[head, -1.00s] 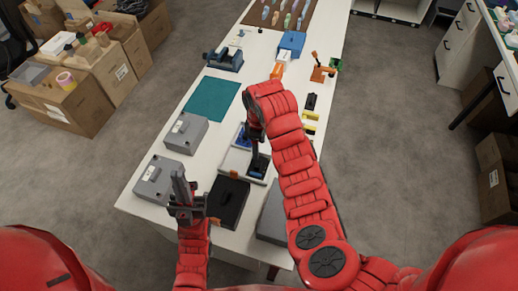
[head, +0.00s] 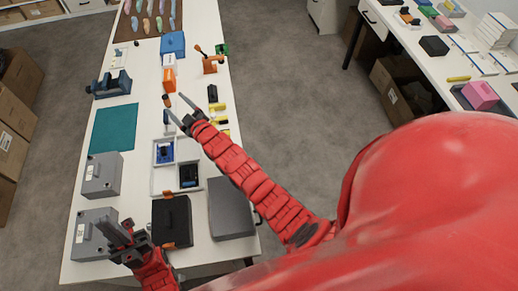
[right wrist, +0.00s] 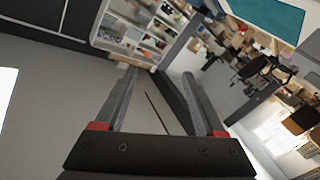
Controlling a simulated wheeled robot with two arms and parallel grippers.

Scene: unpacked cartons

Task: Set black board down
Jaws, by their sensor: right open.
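A blue board (head: 164,151) lies in the tray's other compartment. My right gripper (head: 175,106) is open and empty, above the table beyond the tray and apart from the black board. The right wrist view (right wrist: 150,95) shows its two fingers spread with nothing between them. My left gripper (head: 117,227) is over the near left of the table, beside a grey box; I cannot tell whether its jaws are parted.
Two grey boxes (head: 102,175) stand at the left, a black case (head: 172,220) and a dark grey case (head: 232,207) at the near right. A teal mat (head: 114,127) lies farther back.

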